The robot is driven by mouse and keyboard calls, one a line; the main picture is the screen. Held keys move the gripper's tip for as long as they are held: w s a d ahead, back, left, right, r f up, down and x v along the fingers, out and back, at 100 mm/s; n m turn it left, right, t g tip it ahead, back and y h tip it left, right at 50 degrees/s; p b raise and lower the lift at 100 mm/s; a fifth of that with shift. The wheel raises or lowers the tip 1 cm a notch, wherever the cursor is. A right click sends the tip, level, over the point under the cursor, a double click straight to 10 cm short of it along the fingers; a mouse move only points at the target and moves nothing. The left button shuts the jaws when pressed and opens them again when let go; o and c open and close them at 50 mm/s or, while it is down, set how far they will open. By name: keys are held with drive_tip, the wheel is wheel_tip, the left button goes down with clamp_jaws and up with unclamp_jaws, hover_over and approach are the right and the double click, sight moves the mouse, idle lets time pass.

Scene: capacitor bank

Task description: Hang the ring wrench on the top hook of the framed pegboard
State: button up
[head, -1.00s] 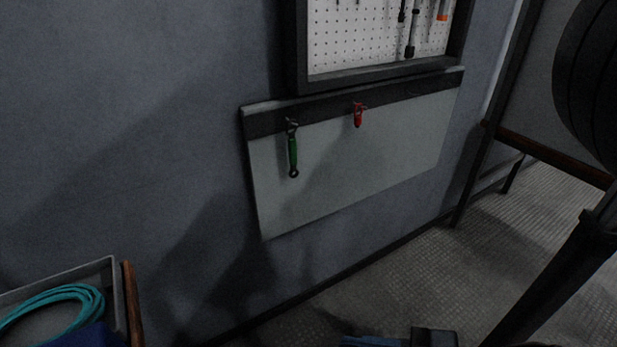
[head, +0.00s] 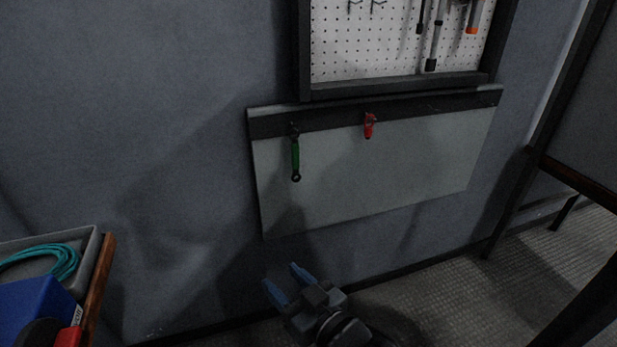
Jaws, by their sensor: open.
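The ring wrench (head: 296,160), with a green handle and a dark ring at its lower end, hangs from a hook on the dark rail of the pale wall panel. The framed pegboard (head: 360,45) is above the panel, with its top cut off by the picture. Two bare hooks (head: 362,6) show at its upper left; whether one is the top hook I cannot tell. My gripper (head: 284,281) is at the bottom, below and in front of the panel. Its two blue fingers are apart with nothing between them, well below the wrench.
A small red item (head: 369,126) hangs right of the wrench on the dark rail (head: 420,108). Several tools hang at the pegboard's right. At lower left a grey tray (head: 92,245) holds a teal cable coil beside a blue box (head: 35,305). A dark frame stands at right.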

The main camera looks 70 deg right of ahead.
drive_tip(key=w+d+r+m+g+h, duration=0.1)
drive_tip(key=w+d+h, duration=0.15)
drive_tip(key=d, duration=0.45)
drive_tip(key=w+d+r+m+h, duration=0.1)
drive_tip(key=w+d, duration=0.2)
drive_tip(key=d, duration=0.5)
drive_tip(key=m+g+h, duration=0.2)
drive_tip(key=h, duration=0.1)
approach(296, 154)
drive_tip(key=shift+y, duration=0.25)
drive_tip(key=b+x, duration=0.1)
drive_tip(key=x, duration=0.1)
drive_tip(key=b+x, duration=0.1)
drive_tip(key=x, duration=0.2)
drive_tip(key=f+b+x, duration=0.1)
drive_tip(key=x, duration=0.2)
drive_tip(key=shift+s+b, duration=0.1)
drive_tip(key=shift+b, duration=0.25)
drive_tip(key=shift+b+x, duration=0.35)
drive_tip(key=shift+x, duration=0.65)
drive_tip(key=shift+r, duration=0.15)
clamp_jaws()
drive_tip(key=shift+r, duration=0.15)
drive_tip(key=shift+a+r+p, duration=0.1)
drive_tip(key=shift+r+p, duration=0.2)
drive_tip(key=shift+p, duration=0.15)
